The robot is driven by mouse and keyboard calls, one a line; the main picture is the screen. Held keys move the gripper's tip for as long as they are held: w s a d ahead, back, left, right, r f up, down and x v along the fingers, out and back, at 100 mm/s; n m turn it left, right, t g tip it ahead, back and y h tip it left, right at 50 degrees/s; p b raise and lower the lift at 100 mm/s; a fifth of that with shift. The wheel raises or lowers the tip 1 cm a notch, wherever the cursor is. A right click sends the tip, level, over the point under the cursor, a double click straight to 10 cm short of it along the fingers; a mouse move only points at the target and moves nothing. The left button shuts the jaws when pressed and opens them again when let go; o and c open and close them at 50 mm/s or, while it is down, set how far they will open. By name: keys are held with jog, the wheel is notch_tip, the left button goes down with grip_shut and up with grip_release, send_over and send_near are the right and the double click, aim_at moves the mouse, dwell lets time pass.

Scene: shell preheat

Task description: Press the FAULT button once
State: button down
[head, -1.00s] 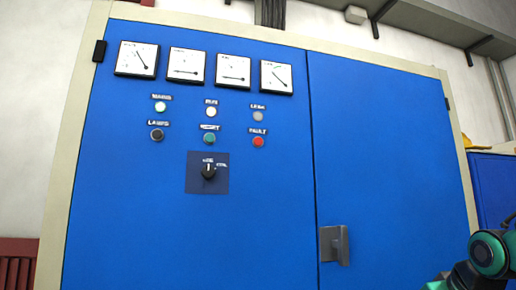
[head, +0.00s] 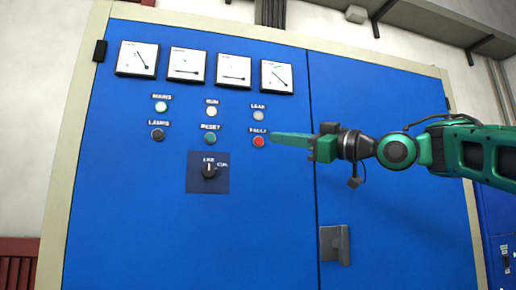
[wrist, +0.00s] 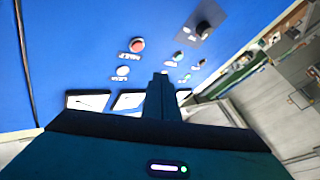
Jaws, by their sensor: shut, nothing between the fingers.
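The FAULT button (head: 258,142) is a round red button on the blue cabinet door, at the right end of the lower button row. My gripper (head: 274,135) is shut and empty, its fingers pointing left. In the head view the tips appear just right of and slightly above the button, overlapping part of the FAULT label. In the wrist view, which is turned over, the red button (wrist: 137,44) is fully visible, up and left of my fingertips (wrist: 163,76). The tips appear apart from it; the exact gap cannot be told.
The green RESET button (head: 209,139) and grey LEAK lamp (head: 258,116) are close by. A black rotary switch (head: 208,171) sits below, and several meters (head: 233,71) above. A door handle (head: 335,244) projects at lower right.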

aim_at(259, 141)
jog(key=shift+s+a+r+n+g+y, duration=0.2)
jog(key=shift+s+a+r+n+y, duration=0.1)
jog(key=shift+s+r, duration=0.15)
jog(key=shift+s+a+r+n+g+y, duration=0.2)
jog(key=shift+s+r+n, duration=0.1)
jog(key=shift+r, duration=0.1)
jog(key=shift+w, duration=0.15)
jog(key=w+a, duration=0.2)
jog(key=w, duration=0.6)
jog(key=shift+w+a, duration=0.15)
jog(key=shift+a, duration=0.05)
jog(key=shift+w, duration=0.15)
dwell(1.5)
jog(key=shift+w+a, duration=0.1)
jog(key=shift+w, duration=0.05)
jog(key=shift+w+a, duration=0.1)
jog(key=shift+w, duration=0.35)
dwell(0.8)
jog(key=shift+s, duration=0.15)
jog(key=shift+s+d, duration=0.25)
jog(key=shift+s, duration=0.45)
